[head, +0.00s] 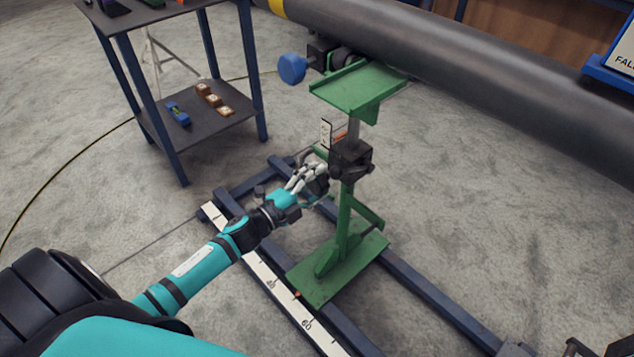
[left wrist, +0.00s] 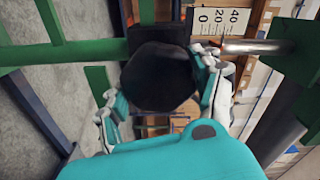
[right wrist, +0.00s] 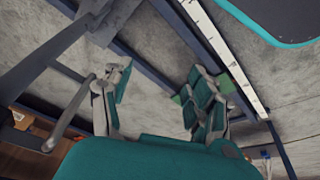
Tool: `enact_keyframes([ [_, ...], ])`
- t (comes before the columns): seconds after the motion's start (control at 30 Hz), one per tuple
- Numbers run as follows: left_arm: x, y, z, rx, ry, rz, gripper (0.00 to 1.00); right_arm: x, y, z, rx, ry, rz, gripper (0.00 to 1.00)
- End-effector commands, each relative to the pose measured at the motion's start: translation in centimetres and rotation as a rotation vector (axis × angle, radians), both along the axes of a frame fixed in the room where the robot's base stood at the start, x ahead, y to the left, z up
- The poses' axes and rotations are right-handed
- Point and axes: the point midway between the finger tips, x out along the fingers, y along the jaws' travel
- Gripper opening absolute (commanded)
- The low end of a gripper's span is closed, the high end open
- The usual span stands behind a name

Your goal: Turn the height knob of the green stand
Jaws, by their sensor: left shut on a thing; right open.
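The green stand (head: 345,235) stands upright on the floor rails, with its flat green top (head: 358,86) below the big grey pipe. A black clamp block (head: 352,158) sits on its post. The dark round height knob (left wrist: 158,78) fills the middle of the left wrist view. My left gripper (head: 318,172) is beside the block, its fingers (left wrist: 160,95) shut on the knob from both sides. In the head view the knob is mostly hidden by the fingers. My right gripper (right wrist: 155,95) is open and empty above the rails; the head view does not clearly show it.
A small white scale (head: 326,133) with a reddish pointer is on the stand; it also shows in the left wrist view (left wrist: 220,22). A blue knob (head: 292,68) juts out near the pipe (head: 450,70). A dark shelf cart (head: 190,105) stands at the left. Floor rails (head: 430,290) run under the stand.

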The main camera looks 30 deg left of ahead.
Motion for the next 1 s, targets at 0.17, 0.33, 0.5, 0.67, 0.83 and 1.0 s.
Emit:
enact_keyframes([
  [0.17,-0.1,-0.1,-0.1,0.000,0.002,-0.001,0.33,0.1,0.0,0.0,0.000,-0.002,0.000,0.58],
  [0.33,-0.1,-0.1,-0.1,-0.001,0.002,-0.001,0.81,0.1,0.0,0.2,0.001,-0.004,0.000,0.58],
  [0.5,0.0,0.0,-0.1,-0.002,0.002,0.000,0.89,0.2,0.0,0.4,0.001,-0.008,0.000,0.58],
  [0.67,-0.1,0.0,0.0,-0.002,0.002,0.000,0.89,0.3,0.1,0.5,0.004,-0.013,-0.002,0.58],
  [0.83,-1.5,0.5,-0.2,-0.002,0.005,-0.001,0.89,0.3,0.1,0.4,0.003,-0.010,-0.001,0.58],
  [1.0,-4.8,1.6,-0.2,0.000,0.006,-0.001,0.89,0.2,0.0,0.3,0.002,-0.008,-0.001,0.58],
])
